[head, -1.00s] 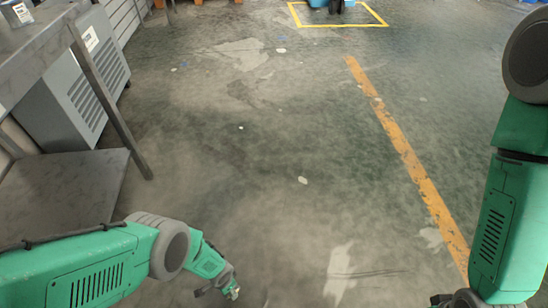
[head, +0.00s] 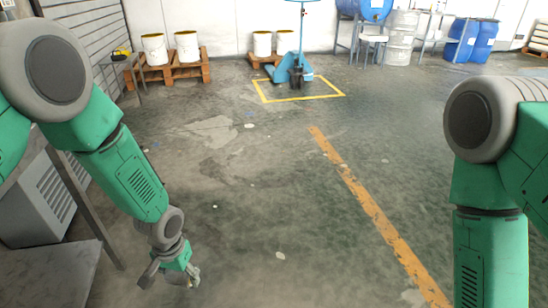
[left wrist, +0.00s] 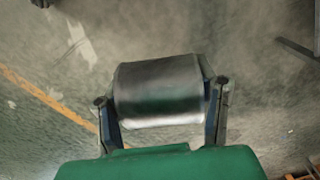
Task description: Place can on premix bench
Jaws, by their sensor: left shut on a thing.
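In the left wrist view, my left gripper (left wrist: 165,110) is shut on a metal can (left wrist: 160,88). The can is a silvery cylinder lying across the view between the two fingers, with a dark, shiny side. In the head view my left gripper (head: 172,272) hangs low over the floor at the left, and the can is hard to make out there. A grey metal bench stands at the left edge, its leg (head: 88,205) and lower shelf (head: 45,275) showing; its top is mostly hidden by my left arm. My right gripper is out of view.
A grey louvred cabinet (head: 42,205) stands by the bench. Far off are pallets with white buckets (head: 155,48), a blue pallet jack (head: 291,68) in a yellow floor square, and blue drums (head: 470,40). The floor between is open, with a worn yellow line (head: 365,200).

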